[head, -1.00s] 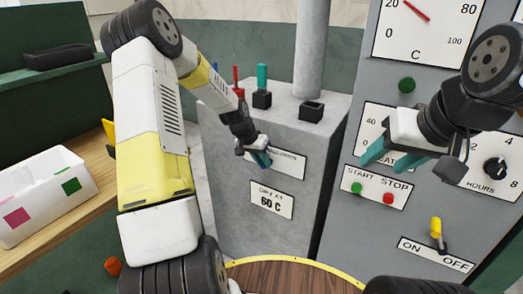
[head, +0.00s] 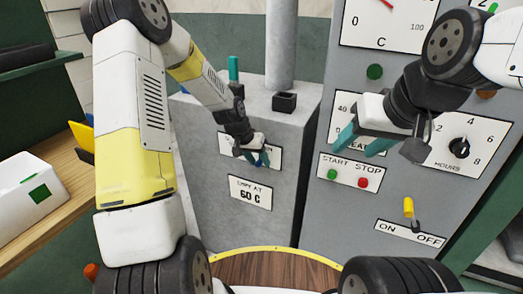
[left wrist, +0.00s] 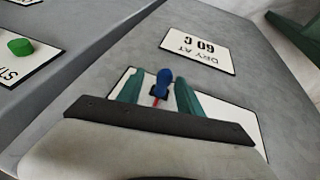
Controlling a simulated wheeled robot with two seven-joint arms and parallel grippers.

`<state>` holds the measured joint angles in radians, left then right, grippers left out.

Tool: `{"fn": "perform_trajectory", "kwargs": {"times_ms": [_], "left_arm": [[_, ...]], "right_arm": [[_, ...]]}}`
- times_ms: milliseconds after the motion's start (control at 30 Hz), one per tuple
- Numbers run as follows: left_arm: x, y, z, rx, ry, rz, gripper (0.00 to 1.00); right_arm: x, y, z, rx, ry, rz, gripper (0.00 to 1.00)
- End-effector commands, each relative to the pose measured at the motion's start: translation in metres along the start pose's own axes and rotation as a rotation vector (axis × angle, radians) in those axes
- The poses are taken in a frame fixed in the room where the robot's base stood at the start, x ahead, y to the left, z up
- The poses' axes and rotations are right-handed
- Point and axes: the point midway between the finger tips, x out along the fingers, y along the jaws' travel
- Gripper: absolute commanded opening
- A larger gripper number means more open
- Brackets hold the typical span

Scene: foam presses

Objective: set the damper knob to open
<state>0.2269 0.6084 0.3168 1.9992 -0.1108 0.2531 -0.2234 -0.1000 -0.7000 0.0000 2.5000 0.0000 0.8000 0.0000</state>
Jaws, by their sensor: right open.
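The damper knob (left wrist: 163,83) is a small blue knob on a dark base, with a red mark beside it, on a white label plate (left wrist: 238,118) on the grey cabinet. My left gripper (head: 253,157) is in front of this plate in the head view and hides most of its lettering. In the left wrist view its two teal fingers (left wrist: 159,93) stand on either side of the knob, with gaps showing, so it is open around the knob. My right gripper (head: 364,141) is open and empty in front of the control panel.
The grey cabinet (head: 217,202) also carries a "DRY AT 60 C" plate (head: 250,193) and a black open box (head: 284,102) on top. The control panel (head: 310,213) has start and stop buttons and a yellow on/off switch (head: 408,208). A white bin (head: 22,200) stands at left.

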Motion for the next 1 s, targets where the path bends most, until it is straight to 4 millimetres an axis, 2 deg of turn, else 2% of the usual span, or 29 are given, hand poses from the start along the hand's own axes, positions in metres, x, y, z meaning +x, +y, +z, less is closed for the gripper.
{"fn": "perform_trajectory", "kwargs": {"times_ms": [133,233,500,633,1000], "left_arm": [[-0.002,-0.001,-0.001,0.0,0.002,-0.001,0.43],[-0.01,-0.001,-0.001,-0.001,0.002,-0.002,0.43],[-0.056,-0.001,-0.001,0.0,0.004,-0.003,0.43],[-0.071,-0.001,-0.001,-0.001,0.002,-0.002,0.43],[-0.078,0.0,0.0,0.001,0.0,0.0,0.43]], "right_arm": [[0.0,0.0,0.0,0.0,0.0,0.0,0.53],[0.0,0.0,0.0,0.0,0.0,0.0,0.53],[0.0,0.0,0.0,0.0,0.0,0.0,0.53],[0.0,0.0,0.0,0.0,0.0,0.0,0.53],[0.0,0.0,0.0,0.0,0.0,0.0,0.53]]}}
